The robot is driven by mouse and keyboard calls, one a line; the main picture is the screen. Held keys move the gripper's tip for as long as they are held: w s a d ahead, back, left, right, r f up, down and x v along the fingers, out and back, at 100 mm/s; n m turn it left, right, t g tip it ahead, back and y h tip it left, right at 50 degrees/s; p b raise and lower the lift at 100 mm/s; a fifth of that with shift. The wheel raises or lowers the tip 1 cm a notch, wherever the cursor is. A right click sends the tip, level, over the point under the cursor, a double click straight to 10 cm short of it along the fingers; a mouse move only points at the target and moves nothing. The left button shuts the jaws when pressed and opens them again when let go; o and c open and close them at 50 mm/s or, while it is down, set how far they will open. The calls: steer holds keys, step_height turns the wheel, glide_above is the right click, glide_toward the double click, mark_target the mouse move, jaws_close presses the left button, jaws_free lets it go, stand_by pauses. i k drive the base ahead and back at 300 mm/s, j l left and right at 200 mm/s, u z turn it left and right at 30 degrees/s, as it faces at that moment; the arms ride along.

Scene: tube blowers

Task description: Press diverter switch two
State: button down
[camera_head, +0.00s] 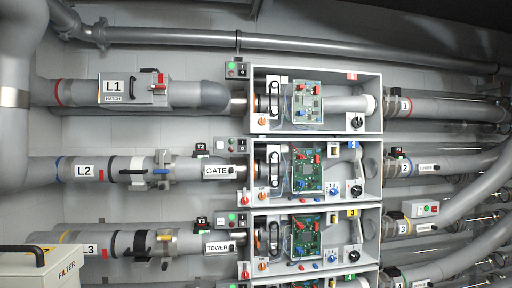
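Open box two, with a blue "2" label (353,145), is the middle of the stacked boxes on the wall. It holds a green circuit board (308,168) and a black rotary knob (356,190). A small button box (238,144) sits at its upper left. A "T2" tag (201,147) sits left of that, above the pipe marked GATE (218,171). No label names a diverter switch, so I cannot tell which control it is. My gripper is not in view.
Box one (351,76) is above and box three (353,213) below. Pipes L1 (112,86), L2 (83,170) and L3 (90,251) run in from the left. A FILTER box (66,270) stands at front left. Several pipes crowd the right.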

mark_target(242, 143)
steer(key=i+j+z, duration=0.1)
steer(key=i, duration=0.3)
steer(key=i+j+z, duration=0.15)
steer(key=i, duration=0.25)
steer(key=i+j+z, duration=0.1)
steer(key=i, duration=0.3)
